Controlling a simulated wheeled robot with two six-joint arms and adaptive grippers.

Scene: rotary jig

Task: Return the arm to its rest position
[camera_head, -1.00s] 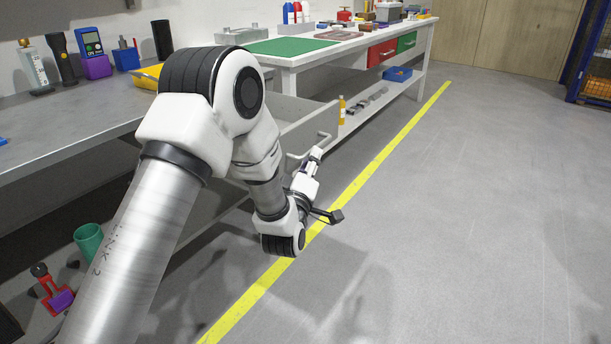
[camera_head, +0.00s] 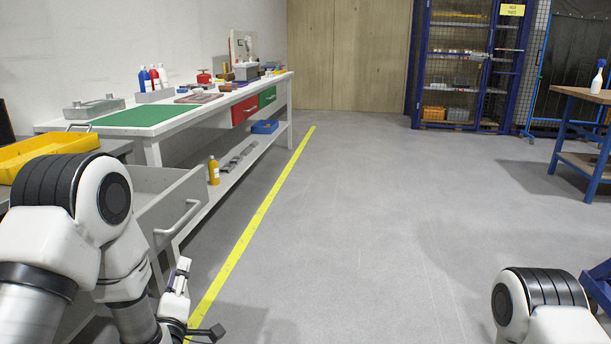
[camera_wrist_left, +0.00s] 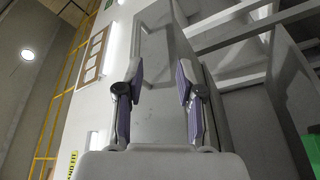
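My left arm comes in at the lower left of the head view. Its gripper (camera_head: 177,274) hangs in front of the open grey drawer (camera_head: 172,203), below and apart from the drawer handle (camera_head: 178,222). In the left wrist view the two fingers (camera_wrist_left: 158,90) stand apart with nothing held between them. A grey handle-shaped bar (camera_wrist_left: 143,45) shows beyond the fingertips. Of my right arm, only a white and black joint shows at the lower right of the head view. The right gripper is out of view.
A white bench with a green mat (camera_head: 137,115) stands at the left. A yellow tray (camera_head: 45,150) is near the left edge. A blue-legged table (camera_head: 577,155) stands at the right. The grey floor (camera_head: 370,220) between is clear, with a yellow line.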

